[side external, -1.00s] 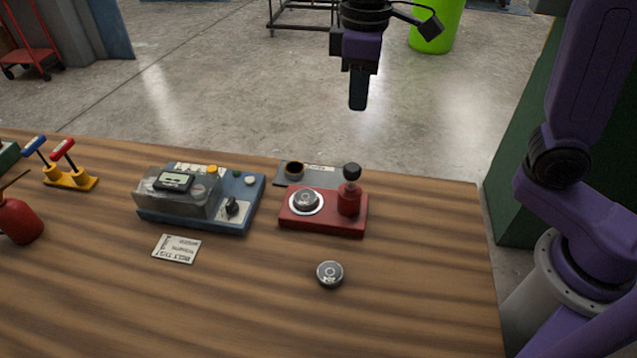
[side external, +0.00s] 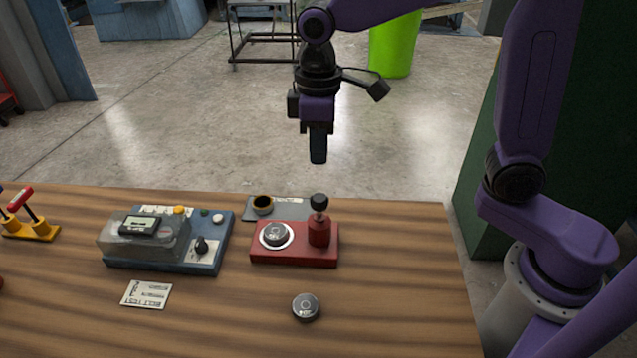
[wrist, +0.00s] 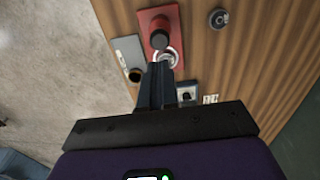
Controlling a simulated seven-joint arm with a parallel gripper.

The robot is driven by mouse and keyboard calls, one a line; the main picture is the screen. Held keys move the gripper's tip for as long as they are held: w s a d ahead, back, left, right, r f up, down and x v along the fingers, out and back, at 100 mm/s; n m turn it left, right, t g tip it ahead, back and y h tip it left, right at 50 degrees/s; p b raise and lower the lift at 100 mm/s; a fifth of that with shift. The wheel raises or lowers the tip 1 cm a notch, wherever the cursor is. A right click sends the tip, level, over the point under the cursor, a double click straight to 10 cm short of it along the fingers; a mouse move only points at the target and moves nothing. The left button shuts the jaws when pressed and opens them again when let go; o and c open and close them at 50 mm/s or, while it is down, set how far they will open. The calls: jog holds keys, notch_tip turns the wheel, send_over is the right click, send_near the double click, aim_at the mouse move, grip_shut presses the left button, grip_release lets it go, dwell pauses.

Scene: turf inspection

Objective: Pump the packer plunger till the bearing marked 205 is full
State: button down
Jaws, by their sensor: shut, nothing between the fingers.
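The red packer (side external: 263,256) stands on the wooden table. Its plunger (side external: 319,230) is an upright red cylinder with a black knob on top. A metal bearing (side external: 276,234) sits on the packer's white ring, left of the plunger. A second bearing (side external: 306,307) lies loose in front of the packer. I cannot read the marking on either. My gripper (side external: 318,160) is shut and empty, above the plunger knob and apart from it. In the wrist view, the fingers (wrist: 160,68) partly cover the seated bearing; the black knob (wrist: 160,38) shows beyond their tips.
A grey plate (side external: 285,208) with a dark round cup (side external: 262,204) lies behind the packer. A blue tester box (side external: 213,262) with a clear cover stands to the left. A white card (side external: 147,294) lies before it. The table front right is clear.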

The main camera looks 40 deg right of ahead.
aim_at(319, 197)
notch_tip(319, 197, down, 8)
jog(key=shift+f, duration=0.1)
dwell(0.5)
jog(key=shift+f, duration=1.15)
notch_tip(319, 197, up, 14)
jog(key=shift+r, duration=0.2)
